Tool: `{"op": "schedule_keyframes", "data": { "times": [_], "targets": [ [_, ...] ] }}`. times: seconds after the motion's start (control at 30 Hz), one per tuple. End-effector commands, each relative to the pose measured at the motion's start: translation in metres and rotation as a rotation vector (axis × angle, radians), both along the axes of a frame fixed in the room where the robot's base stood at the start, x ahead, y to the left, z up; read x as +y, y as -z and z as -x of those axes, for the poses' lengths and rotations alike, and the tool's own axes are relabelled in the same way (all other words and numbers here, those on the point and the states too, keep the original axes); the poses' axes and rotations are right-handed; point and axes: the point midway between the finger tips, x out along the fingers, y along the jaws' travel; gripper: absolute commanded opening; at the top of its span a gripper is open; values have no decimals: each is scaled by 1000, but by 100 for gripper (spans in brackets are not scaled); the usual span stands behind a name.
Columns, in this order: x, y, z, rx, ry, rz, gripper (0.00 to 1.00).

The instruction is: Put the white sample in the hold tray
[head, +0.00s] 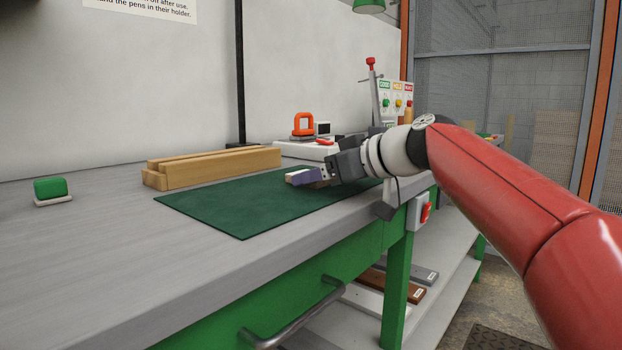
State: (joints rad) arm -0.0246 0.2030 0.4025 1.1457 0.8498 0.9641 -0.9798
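My gripper (306,177) reaches in from the right, low over the green mat (225,205) on the bench. A small pale and purple shape shows at its fingertips; I cannot tell whether this is the fingers or something between them, nor whether the gripper is open or shut. A white board (358,298) lies on the lower shelf, partly behind the bench leg; I cannot tell whether it is the white sample. A small panel (397,99) with green, yellow and red labels stands at the back. No hold tray can be made out; my arm covers part of the far bench.
Wooden bars (215,165) lie behind the mat. A green-topped block (51,190) sits at the left. A white device with an orange handle (303,124) stands at the back. Brown (408,292) and grey (414,271) boards lie on the shelf. The bench's left front is clear.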

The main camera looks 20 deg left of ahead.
Motion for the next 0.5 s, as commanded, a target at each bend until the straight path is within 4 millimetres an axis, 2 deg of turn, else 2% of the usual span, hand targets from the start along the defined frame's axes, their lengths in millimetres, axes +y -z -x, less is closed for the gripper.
{"op": "schedule_keyframes", "data": {
  "times": [0.03,0.3,0.37,0.5],
  "targets": [
    [0,0,0,0,0,0,67],
    [0,0,0,0,0,0,32],
    [0,0,0,0,0,0,28],
    [0,0,0,0,0,0,28]
  ]
}}
